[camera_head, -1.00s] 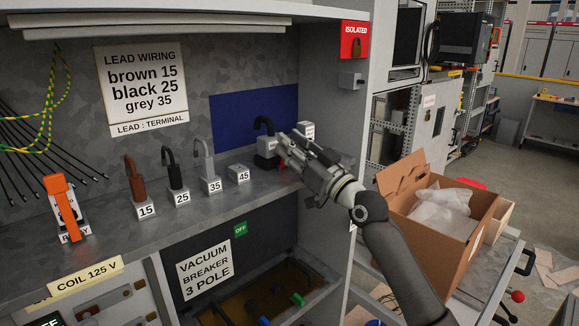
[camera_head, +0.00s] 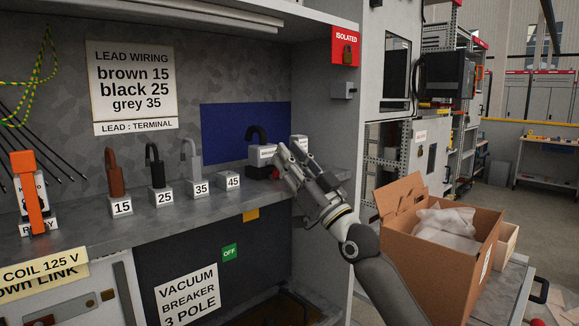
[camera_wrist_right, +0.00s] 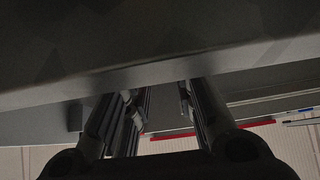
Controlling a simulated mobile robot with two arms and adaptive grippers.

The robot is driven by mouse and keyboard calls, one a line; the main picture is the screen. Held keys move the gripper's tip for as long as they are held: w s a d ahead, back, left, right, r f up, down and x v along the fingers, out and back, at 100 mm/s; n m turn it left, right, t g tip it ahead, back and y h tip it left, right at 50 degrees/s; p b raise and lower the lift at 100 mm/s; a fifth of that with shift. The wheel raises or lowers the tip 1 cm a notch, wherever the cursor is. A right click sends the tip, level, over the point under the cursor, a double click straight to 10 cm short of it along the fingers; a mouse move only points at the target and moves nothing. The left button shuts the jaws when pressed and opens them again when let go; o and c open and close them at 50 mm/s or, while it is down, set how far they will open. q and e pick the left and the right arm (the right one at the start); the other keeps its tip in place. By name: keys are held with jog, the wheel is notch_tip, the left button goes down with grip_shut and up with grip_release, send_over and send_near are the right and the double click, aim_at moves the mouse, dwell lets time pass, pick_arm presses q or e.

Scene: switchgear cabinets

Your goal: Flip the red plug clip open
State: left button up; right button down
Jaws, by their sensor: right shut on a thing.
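The dark plug (camera_head: 262,155) with a black looped cable stands at the back right of the grey shelf, in front of the blue panel. A small patch of red, the red plug clip (camera_head: 275,172), shows low on its right side at my right fingertips. My right gripper (camera_head: 284,164) reaches in from the lower right and is shut on the clip; its fingers hide most of it. In the right wrist view, my right fingers (camera_wrist_right: 161,108) pass behind a grey edge, so their tips and the clip are hidden there. My left gripper is not in view.
Brown, black and grey leads (camera_head: 157,170) stand at numbered terminals left of the plug. The cabinet's side wall (camera_head: 328,120) is close on the right. An orange-handled device (camera_head: 28,190) stands far left. A cardboard box (camera_head: 440,240) is at right, outside the cabinet.

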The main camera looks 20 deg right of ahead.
dwell(0.3)
jog(key=c, duration=1.2)
grip_release()
jog(key=v, duration=1.2)
